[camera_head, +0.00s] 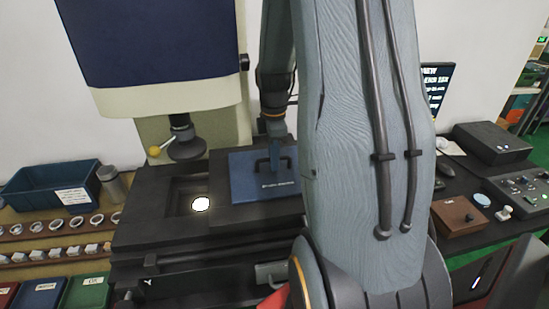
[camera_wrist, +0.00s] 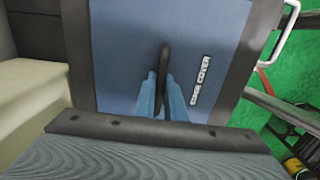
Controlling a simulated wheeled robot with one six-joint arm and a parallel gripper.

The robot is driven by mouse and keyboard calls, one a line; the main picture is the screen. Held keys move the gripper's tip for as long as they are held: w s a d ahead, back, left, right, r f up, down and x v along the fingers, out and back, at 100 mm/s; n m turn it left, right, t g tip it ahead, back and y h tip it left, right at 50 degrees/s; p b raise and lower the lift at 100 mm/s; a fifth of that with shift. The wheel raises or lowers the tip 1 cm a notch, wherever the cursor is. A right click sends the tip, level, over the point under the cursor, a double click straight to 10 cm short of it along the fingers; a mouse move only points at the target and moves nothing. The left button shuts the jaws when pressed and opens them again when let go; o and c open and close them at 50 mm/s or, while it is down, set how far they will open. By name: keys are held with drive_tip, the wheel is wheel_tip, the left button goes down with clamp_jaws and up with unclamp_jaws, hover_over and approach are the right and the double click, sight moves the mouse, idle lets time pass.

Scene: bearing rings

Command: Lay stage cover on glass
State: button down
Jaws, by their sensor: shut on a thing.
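The stage cover (camera_head: 247,186) is a flat blue plate with a dark arched handle and a white label. It lies over the right part of the dark microscope stage; I cannot tell whether it touches the surface. The cover also fills the wrist view (camera_wrist: 120,62). My gripper (camera_head: 275,160) is shut on the cover's handle, and its blue fingers show in the wrist view (camera_wrist: 162,98). The stage glass (camera_head: 200,204) is a bright round lit spot in a recess left of the cover. It is uncovered.
The microscope's lens (camera_head: 186,142) and a yellow-knobbed lever (camera_head: 154,151) hang above the stage. A blue bin (camera_head: 52,189), a grey cylinder and rows of rings stand at left. A brown box (camera_head: 458,217) and control panel (camera_head: 520,188) are at right.

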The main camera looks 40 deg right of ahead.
drive_tip(key=shift+f, duration=0.1)
drive_tip(key=c, duration=1.8)
unclamp_jaws()
wheel_tip(320, 180, up, 12)
drive_tip(key=b, duration=0.3)
